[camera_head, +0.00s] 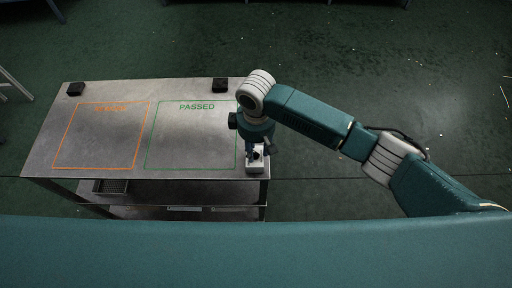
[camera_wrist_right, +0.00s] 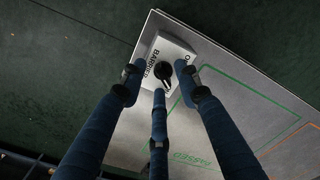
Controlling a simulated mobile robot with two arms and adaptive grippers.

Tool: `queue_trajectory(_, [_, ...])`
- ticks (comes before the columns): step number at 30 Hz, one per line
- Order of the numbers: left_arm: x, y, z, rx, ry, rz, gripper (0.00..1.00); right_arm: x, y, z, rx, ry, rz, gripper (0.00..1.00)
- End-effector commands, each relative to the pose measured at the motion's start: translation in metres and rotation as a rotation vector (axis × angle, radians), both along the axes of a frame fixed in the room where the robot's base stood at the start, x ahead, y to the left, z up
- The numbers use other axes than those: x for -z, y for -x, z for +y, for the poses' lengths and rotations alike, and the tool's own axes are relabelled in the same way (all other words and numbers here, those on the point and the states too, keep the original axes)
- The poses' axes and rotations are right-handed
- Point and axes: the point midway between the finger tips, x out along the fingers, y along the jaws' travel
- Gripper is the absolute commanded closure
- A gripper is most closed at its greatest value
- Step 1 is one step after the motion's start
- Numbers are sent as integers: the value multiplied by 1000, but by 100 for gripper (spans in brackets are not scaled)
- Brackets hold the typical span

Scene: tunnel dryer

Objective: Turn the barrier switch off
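The barrier switch is a small pale box (camera_head: 257,167) at the right front corner of the metal table. In the right wrist view the box (camera_wrist_right: 181,50) shows a black rotary knob (camera_wrist_right: 163,71) and partly hidden lettering reading "BARR…". My right gripper (camera_head: 256,152) points down over the switch. In the right wrist view its blue fingers (camera_wrist_right: 159,78) are spread, with tips on both sides of the knob and one below it. I cannot tell whether they touch it. The knob's exact setting is unclear. My left gripper is out of view.
The metal table (camera_head: 200,91) has an orange outlined area (camera_head: 100,135) and a green "PASSED" area (camera_head: 190,135), both empty. Two black blocks stand at its back edge, one left (camera_head: 76,89) and one right (camera_head: 220,85). A shelf lies below. Open floor is at the right.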

Motion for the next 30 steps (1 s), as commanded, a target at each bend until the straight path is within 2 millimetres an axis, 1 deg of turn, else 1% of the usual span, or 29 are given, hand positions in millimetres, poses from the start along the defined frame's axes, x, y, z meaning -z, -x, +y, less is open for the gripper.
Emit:
queue_trajectory(5, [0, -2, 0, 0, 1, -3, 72, 0, 0, 0, -1, 0, 0, 68])
queue_trajectory(6, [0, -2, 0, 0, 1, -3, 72, 0, 0, 0, -1, 0, 0, 70])
queue_trajectory(8, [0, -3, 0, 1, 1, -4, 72, 0, 0, 0, -1, 0, 0, 82])
queue_trajectory(9, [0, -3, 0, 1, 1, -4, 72, 0, 0, 0, -1, 0, 0, 90])
queue_trajectory(11, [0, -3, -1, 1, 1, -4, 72, 0, 0, 0, -1, 0, 0, 100])
queue_trajectory(18, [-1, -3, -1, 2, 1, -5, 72, 0, 0, 0, -5, -1, -1, 100])
queue_trajectory(23, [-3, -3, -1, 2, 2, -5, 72, -1, 0, 0, -39, 0, 0, 100])
queue_trajectory(30, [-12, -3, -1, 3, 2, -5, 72, -3, -1, 1, -177, 0, 0, 100])
